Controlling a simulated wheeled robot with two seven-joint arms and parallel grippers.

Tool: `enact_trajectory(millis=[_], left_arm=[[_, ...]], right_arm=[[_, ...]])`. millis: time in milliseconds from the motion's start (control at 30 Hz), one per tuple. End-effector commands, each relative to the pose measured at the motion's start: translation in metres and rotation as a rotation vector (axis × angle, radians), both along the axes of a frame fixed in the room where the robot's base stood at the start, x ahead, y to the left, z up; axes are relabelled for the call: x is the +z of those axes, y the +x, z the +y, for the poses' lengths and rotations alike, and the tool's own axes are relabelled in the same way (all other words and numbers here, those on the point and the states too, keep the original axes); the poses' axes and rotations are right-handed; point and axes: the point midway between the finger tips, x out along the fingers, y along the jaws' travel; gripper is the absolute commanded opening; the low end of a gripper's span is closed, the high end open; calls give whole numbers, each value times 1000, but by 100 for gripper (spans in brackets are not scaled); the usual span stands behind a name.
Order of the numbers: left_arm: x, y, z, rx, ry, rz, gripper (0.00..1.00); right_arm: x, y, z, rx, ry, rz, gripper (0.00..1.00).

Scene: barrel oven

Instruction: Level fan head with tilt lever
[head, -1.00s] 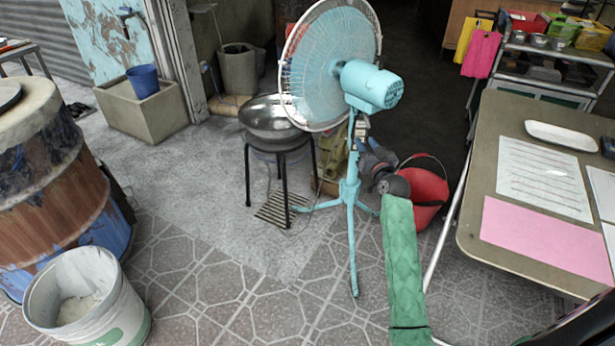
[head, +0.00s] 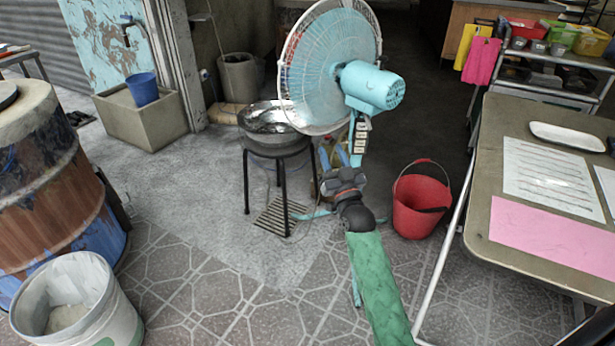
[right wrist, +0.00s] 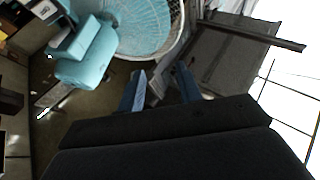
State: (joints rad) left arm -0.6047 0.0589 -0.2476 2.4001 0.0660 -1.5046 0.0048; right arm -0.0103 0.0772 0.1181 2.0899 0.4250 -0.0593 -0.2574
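The light-blue pedestal fan stands in the middle of the head view. Its round caged head (head: 328,62) faces away to the left, and its motor housing (head: 372,88) slopes down toward the right rear. A switch box (head: 362,132) sits on the pole below. The motor housing (right wrist: 88,55) and cage (right wrist: 145,25) also show in the right wrist view. I cannot make out the tilt lever. My right gripper (head: 338,157) is beside the pole, below the motor. Its blue fingers (right wrist: 160,85) are apart, with no clear grip on anything. My left gripper is out of view.
A metal bowl (head: 270,118) on a black stool (head: 282,190) stands left of the fan. A red bucket (head: 420,205) stands right of my forearm. A table (head: 483,170) with papers fills the right side. Tiled floor (head: 220,290) in front is clear.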

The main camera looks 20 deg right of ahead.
Motion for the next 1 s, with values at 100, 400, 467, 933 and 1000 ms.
enact_trajectory(millis=[100,400,467,933,1000], left_arm=[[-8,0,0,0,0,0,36],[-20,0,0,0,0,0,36],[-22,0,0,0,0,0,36],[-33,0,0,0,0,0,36],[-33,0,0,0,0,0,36]], right_arm=[[1,-10,17,11,-7,-42,35],[11,-36,56,43,-17,-149,35],[13,-42,63,51,-18,-169,35],[24,-73,99,87,-20,-277,35],[25,-74,101,88,-20,-281,35]])
